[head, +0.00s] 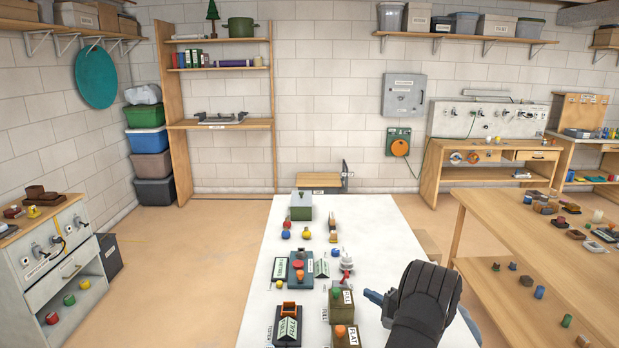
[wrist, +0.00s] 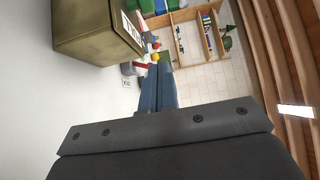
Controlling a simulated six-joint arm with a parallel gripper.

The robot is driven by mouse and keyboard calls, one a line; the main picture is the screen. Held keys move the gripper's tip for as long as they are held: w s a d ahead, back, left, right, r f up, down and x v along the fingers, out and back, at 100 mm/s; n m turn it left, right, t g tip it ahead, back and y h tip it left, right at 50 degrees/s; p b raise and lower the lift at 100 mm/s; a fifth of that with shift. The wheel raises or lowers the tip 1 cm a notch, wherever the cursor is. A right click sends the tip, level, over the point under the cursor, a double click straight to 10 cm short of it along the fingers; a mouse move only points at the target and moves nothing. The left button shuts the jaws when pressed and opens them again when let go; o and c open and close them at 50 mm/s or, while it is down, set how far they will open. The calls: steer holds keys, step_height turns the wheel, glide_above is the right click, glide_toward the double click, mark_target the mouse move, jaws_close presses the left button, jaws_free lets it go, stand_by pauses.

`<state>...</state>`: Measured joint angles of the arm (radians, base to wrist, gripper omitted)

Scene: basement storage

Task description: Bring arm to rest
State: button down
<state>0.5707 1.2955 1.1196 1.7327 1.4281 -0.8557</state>
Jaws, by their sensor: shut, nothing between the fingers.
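My gripper (head: 368,293) shows in the head view at the right part of the white table (head: 385,235), with its blue fingers pointing left. The fingers are together with nothing between them; they also show closed in the wrist view (wrist: 162,68). An olive box (wrist: 95,38) stands beside the fingers in the wrist view. My dark wrist hides part of the table's right edge.
A second olive box (head: 347,339) stands nearer. Several small coloured pieces, a green box (head: 301,205) and a dark block with a red top (head: 298,267) are on the white table. A wooden table (head: 510,240) with small items stands to the right. The table's far right is mostly clear.

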steer(key=w+d+v, duration=0.2)
steer(key=v, duration=1.1)
steer(key=w+a+r+n+g+h, duration=0.1)
steer(key=w+a+n+g+h, duration=0.1)
steer(key=w+a+n+g, duration=0.2)
steer(key=w+a+r+n+g+h, duration=0.1)
steer(key=w+a+n+g, duration=0.3)
steer(key=a+n, duration=0.4)
steer(key=shift+w+a+r+n+g+h, duration=0.2)
steer(key=shift+a+r+n+g+h, duration=0.15)
steer(key=shift+a+h, duration=0.7)
steer(key=shift+a+y, duration=0.2)
steer(key=shift+y, duration=0.05)
steer(key=s+d+f+m+t+y, duration=0.1)
steer(key=s+d+m+t+y, duration=0.1)
steer(key=s+d+m+t, duration=0.2)
steer(key=s+d+f+m+t+y, duration=0.1)
steer(key=s+d+m+t, duration=0.3)
steer(key=d+m, duration=0.4)
steer(key=shift+d+f+m+t+y, duration=0.35)
steer(key=shift+d+y, duration=0.45)
steer(key=shift+d, duration=0.35)
steer(key=shift+r, duration=0.1)
